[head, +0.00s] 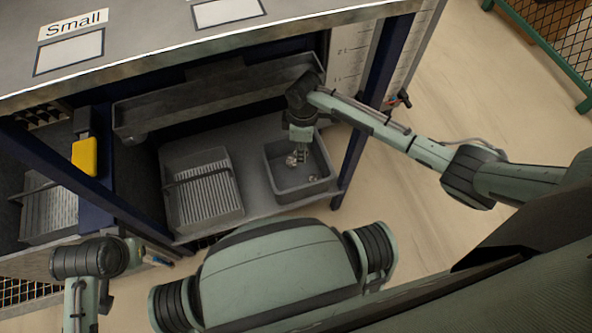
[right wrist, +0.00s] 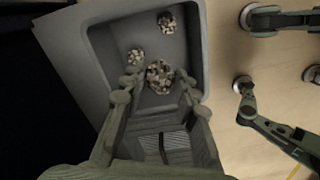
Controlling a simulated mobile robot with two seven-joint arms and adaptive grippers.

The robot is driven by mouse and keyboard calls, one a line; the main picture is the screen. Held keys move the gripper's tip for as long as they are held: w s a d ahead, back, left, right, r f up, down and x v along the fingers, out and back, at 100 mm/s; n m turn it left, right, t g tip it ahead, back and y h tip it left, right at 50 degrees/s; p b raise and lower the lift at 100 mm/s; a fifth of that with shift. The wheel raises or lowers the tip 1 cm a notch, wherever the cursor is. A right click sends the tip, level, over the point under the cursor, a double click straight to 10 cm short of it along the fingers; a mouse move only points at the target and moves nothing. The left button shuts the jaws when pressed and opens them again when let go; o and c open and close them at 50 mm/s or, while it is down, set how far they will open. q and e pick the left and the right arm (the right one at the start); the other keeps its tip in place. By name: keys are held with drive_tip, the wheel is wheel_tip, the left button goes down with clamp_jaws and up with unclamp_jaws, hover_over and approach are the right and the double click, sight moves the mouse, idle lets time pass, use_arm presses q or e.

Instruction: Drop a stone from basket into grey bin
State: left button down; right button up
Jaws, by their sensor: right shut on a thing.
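A plain grey open container (head: 283,196) stands on the lower shelf, with small mottled stones (head: 313,178) in it. My right gripper (head: 300,156) points down inside or just above it. In the right wrist view my right gripper (right wrist: 160,82) is shut on a speckled stone (right wrist: 160,72). Two other stones, one at the far wall (right wrist: 166,22) and one to the left (right wrist: 136,55), lie on the container floor. A grey basket (head: 204,218) with a slatted floor and a handle stands to the left, with no stone visible in it. My left arm shows at lower left; its gripper is out of view.
A long grey trough (head: 215,101) runs behind the containers under the bench top (head: 150,60). Dark blue posts (head: 352,160) flank the shelf. Another slatted basket (head: 50,215) stands at far left. Open floor lies to the right.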

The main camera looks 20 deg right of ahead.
idle(0.3)
drive_tip(key=o, duration=1.2)
wheel_tip(320, 180, up, 12)
drive_tip(key=shift+s+f, duration=0.1)
